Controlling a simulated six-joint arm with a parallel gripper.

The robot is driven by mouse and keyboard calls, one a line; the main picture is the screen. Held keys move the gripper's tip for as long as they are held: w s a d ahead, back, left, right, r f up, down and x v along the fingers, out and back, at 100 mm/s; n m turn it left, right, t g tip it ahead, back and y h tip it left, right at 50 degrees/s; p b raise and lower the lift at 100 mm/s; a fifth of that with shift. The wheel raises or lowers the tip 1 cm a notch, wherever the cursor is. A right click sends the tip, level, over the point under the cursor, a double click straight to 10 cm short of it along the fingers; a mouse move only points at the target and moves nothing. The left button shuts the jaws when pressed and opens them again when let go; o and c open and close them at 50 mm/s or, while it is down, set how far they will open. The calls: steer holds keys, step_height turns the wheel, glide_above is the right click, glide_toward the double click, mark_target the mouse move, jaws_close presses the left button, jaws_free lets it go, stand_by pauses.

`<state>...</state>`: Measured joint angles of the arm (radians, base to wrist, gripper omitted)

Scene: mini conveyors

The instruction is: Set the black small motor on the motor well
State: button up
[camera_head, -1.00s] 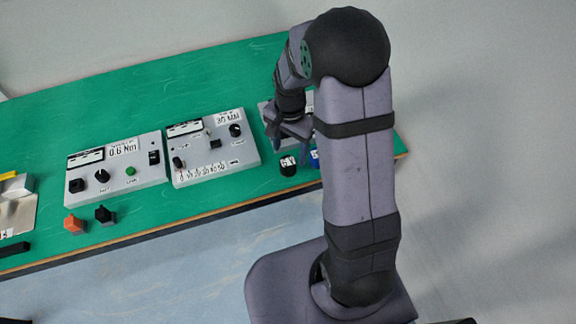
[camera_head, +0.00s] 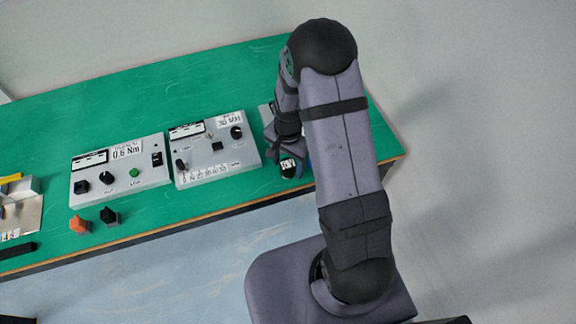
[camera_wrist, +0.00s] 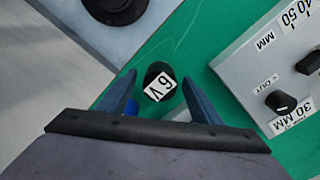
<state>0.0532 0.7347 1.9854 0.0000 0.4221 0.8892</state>
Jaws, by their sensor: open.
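The black small motor (camera_head: 288,168), a dark cylinder with a white label, stands on the green bench near its front edge. In the wrist view the black motor (camera_wrist: 160,72) shows a "6V" label and lies between the fingertips. My gripper (camera_wrist: 161,88) is open, with one finger on each side of the motor; I cannot tell whether either touches it. In the head view my gripper (camera_head: 285,150) is just above and behind the motor. I cannot make out the motor well; a grey panel (camera_head: 266,112) behind the gripper is mostly hidden by my arm.
A blue item (camera_wrist: 131,108) shows beside the left finger, mostly hidden. A grey control box marked "30 MM" (camera_head: 247,155) stands left of the gripper, with a "0.6 Nm" box (camera_head: 150,178) beyond. Orange (camera_head: 79,226) and black (camera_head: 109,216) parts sit farther left.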

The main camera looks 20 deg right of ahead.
mark_target(288, 164)
steer(key=shift+f, duration=0.15)
steer(key=c, duration=1.4)
steer(key=shift+c, duration=0.2)
steer(key=shift+r+b, duration=1.15)
steer(key=shift+r, duration=3.9)
